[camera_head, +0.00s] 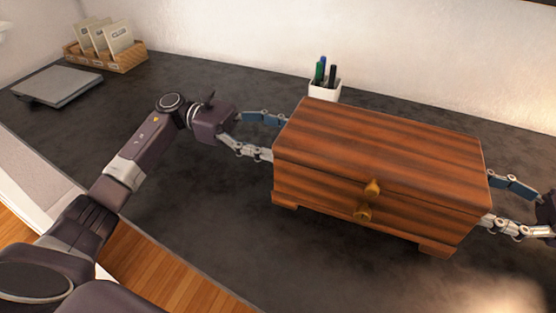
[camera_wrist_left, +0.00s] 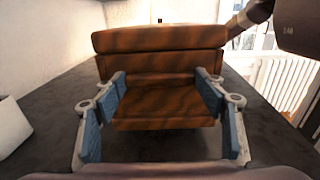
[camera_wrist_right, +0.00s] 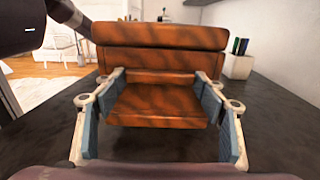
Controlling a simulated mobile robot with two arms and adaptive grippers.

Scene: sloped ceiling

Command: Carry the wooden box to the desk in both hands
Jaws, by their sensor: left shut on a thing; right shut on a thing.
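In the left wrist view the fingers (camera_wrist_left: 162,95) straddle a protruding wooden part of the end. The right wrist view shows the same grip (camera_wrist_right: 160,95). The far feet are hidden.
A white pen cup (camera_head: 324,90) with several pens stands close behind the box's left back corner. A closed grey laptop (camera_head: 58,86) and a wooden tray (camera_head: 122,64) with cards lie at the far left. Bare desk lies left and in front of the box.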

